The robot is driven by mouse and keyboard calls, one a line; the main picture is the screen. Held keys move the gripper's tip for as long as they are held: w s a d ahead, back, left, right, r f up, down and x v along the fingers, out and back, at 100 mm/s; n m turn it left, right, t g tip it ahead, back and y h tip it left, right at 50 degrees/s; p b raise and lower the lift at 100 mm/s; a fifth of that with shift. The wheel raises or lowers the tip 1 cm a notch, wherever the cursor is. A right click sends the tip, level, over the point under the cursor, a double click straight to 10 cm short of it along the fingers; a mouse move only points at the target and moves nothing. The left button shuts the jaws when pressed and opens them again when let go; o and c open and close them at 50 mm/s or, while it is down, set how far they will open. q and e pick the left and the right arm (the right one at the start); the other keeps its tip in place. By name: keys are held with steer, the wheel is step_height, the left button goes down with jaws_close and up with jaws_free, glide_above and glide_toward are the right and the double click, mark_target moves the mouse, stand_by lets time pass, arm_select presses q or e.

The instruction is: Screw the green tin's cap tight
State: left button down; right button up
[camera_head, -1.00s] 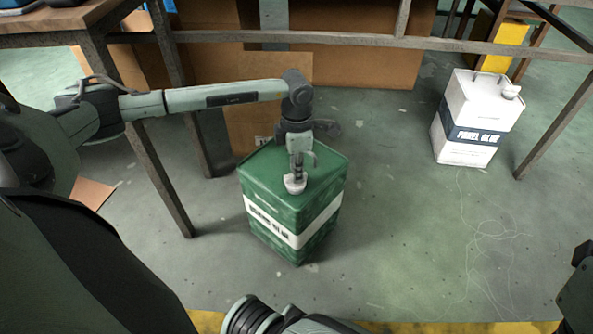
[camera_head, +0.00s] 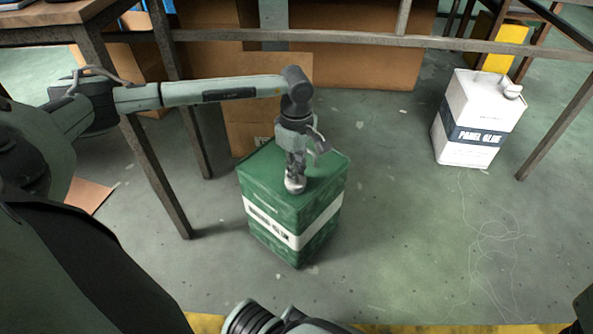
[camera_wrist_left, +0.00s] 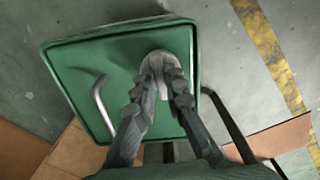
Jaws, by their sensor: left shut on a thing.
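The green tin (camera_head: 265,185) stands upright on the floor in the middle of the head view, with a white label band around it. In the left wrist view its green top (camera_wrist_left: 80,80) fills the upper left, with a metal handle (camera_wrist_left: 103,105). The pale grey cap (camera_wrist_left: 160,65) sits near one edge of the top; it also shows in the head view (camera_head: 294,186). My left gripper (camera_head: 295,178) points down from above and is shut on the cap. Its fingers (camera_wrist_left: 163,80) hide part of the cap.
A white panel glue tin (camera_head: 478,115) stands on the floor at the right. A metal table frame (camera_head: 150,165) with a wooden top is at the left, near my left arm. Cardboard (camera_head: 365,65) stands behind. The floor around the green tin is clear.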

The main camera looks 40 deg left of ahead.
arm_select(q)
steer(key=shift+m, duration=0.4)
stand_by(0.3)
steer(key=c, duration=1.6)
jaws_free()
steer(key=shift+r, duration=0.1)
step_height(320, 180, up, 12)
steer(key=shift+f, duration=0.1)
